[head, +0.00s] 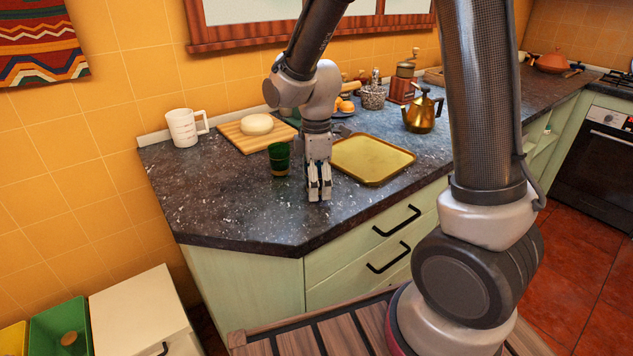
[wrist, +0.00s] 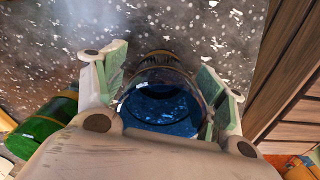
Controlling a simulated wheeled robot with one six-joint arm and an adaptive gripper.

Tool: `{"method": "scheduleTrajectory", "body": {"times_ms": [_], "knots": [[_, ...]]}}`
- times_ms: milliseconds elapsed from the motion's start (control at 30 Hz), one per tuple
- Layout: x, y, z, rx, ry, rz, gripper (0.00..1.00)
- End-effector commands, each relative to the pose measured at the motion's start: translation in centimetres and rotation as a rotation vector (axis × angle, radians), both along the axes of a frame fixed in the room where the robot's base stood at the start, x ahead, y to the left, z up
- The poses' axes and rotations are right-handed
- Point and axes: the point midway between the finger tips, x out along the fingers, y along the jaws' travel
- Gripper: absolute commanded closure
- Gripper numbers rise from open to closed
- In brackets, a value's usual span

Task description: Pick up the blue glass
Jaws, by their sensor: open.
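The blue glass (wrist: 160,104) shows in the wrist view, seen from above with its round mouth toward the camera. My gripper (wrist: 163,72) is open, with one finger on each side of the glass. I cannot tell whether either finger touches it. In the head view my gripper (head: 319,189) points down low over the dark countertop, and the blue glass is not distinguishable there, likely hidden by the fingers. A green glass (head: 279,160) stands just left of my gripper; it also shows at the left in the wrist view (wrist: 40,132).
A yellow tray (head: 372,160) lies close to the right of my gripper. Behind are a wooden board (head: 236,137) with a round pale item, a white mug (head: 184,128) and a brass kettle (head: 422,112). The dark countertop (head: 235,213) is clear at front left.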

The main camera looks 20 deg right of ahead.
Motion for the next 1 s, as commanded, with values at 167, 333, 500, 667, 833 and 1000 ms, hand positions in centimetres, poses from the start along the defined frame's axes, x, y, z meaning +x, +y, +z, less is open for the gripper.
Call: {"method": "scheduleTrajectory", "body": {"times_ms": [167, 333, 500, 667, 833, 1000], "knots": [[0.0, 0.0, 0.0, 0.000, 0.000, 0.000, 0.42], [0.0, 0.0, 0.0, 0.000, 0.000, 0.000, 0.73], [0.0, 0.0, 0.1, 0.000, 0.000, 0.000, 0.81], [0.0, 0.0, 0.1, 0.000, 0.000, 0.000, 0.81], [0.1, 0.0, 1.3, 0.002, -0.003, 0.000, 0.81], [0.1, 0.0, 4.9, 0.002, -0.006, 0.000, 0.81]]}}
